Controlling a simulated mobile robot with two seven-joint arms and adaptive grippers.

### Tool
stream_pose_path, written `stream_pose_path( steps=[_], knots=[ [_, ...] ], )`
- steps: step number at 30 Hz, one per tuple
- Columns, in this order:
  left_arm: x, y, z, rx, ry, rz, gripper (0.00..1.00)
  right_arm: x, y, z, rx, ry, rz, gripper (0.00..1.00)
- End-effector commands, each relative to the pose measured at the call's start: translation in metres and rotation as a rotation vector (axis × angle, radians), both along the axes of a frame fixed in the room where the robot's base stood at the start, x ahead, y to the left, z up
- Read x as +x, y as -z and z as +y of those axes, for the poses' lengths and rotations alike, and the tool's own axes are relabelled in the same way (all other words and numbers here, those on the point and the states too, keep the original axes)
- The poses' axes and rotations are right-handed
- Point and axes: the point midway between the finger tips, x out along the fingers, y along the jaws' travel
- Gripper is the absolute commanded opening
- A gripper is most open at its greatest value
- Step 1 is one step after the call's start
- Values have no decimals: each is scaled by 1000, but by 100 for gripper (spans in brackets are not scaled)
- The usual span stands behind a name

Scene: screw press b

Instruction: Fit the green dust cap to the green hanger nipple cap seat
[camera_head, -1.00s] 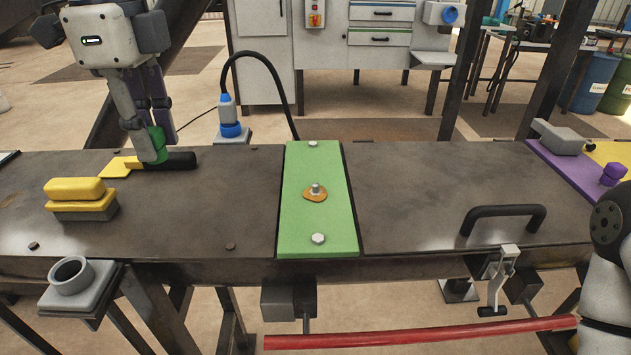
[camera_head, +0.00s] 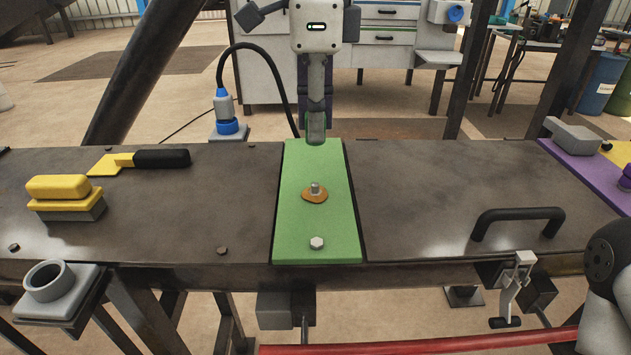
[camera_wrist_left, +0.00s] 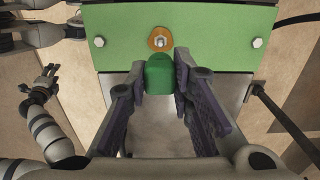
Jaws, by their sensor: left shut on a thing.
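The green hanger plate (camera_head: 316,225) lies across the bench. At its middle a short metal nipple (camera_head: 315,187) stands up from an orange-brown flange; both also show in the wrist view (camera_wrist_left: 160,42). In the head view the fingers mostly hide the cap. My right gripper (camera_wrist_left: 47,74) shows small in the wrist view, with its fingers apart and empty.
Hex bolts (camera_head: 317,243) stand at both plate ends. Left are a yellow-topped block (camera_head: 60,190) and a black-handled yellow scraper (camera_head: 160,159). Right are a black handle (camera_head: 517,215) and a purple plate (camera_head: 590,175).

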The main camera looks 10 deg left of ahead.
Motion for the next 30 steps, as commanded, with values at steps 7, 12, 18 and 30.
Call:
stream_pose_path(
  steps=[7, 12, 18, 30],
  knots=[
    [0, 7, 1, 1, 1, 0, 0, 1, -1, 0, 0, 0, -5, 44],
    [-1, 29, 1, 1, 1, 0, 0, 4, -4, 0, -1, 0, -13, 44],
    [0, 50, 0, 1, 1, 1, 0, 4, -4, 0, 0, 0, -16, 44],
    [0, 56, 0, 0, 0, 2, 0, 5, -4, 0, 0, 0, -16, 44]
  ],
)
